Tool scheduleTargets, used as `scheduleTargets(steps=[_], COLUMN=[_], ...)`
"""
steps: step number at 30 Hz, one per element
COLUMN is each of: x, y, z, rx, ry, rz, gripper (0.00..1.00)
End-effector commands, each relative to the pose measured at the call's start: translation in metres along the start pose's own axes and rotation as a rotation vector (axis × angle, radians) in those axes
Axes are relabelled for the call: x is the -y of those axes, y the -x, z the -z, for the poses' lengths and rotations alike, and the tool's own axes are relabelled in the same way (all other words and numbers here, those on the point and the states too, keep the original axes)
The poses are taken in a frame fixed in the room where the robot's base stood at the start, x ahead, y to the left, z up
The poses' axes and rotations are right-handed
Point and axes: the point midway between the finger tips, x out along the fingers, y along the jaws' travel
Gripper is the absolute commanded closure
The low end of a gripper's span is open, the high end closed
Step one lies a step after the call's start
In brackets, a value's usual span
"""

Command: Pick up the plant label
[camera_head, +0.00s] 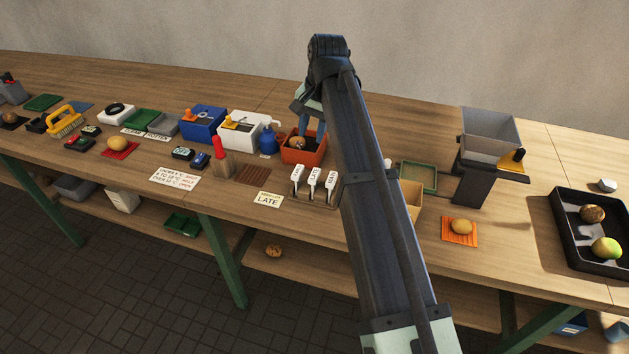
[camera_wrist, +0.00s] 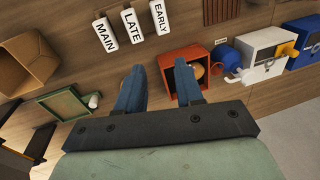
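Three white plant labels stand in a row in a dark holder on the bench. In the wrist view they read MAIN (camera_wrist: 105,37), LATE (camera_wrist: 132,25) and EARLY (camera_wrist: 162,15); in the head view they show left of my arm, with the middle label (camera_head: 314,179) between the other two. In the head view my gripper (camera_head: 310,128) hangs over the orange-red box, behind the labels.
The orange-red box (camera_wrist: 170,62) holds a potato (camera_wrist: 198,72). A blue jug (camera_head: 268,141), white box (camera_head: 237,128) and blue box (camera_head: 204,121) stand left of it. A cardboard box (camera_wrist: 26,65) and green tray (camera_wrist: 64,104) stand on the labels' other side.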

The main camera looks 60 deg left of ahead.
Motion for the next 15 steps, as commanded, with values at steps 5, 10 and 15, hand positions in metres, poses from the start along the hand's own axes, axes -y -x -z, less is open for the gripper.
scheduleTargets(steps=[5,10,15], x=[-0.012,-0.018,-0.023], y=[0.011,0.004,-0.024], z=[-0.017,-0.022,-0.024], rx=[0.035,0.047,0.047], ry=[0.057,0.068,0.067], rz=[-0.146,-0.182,-0.181], gripper=[0.64,0.64,0.64])
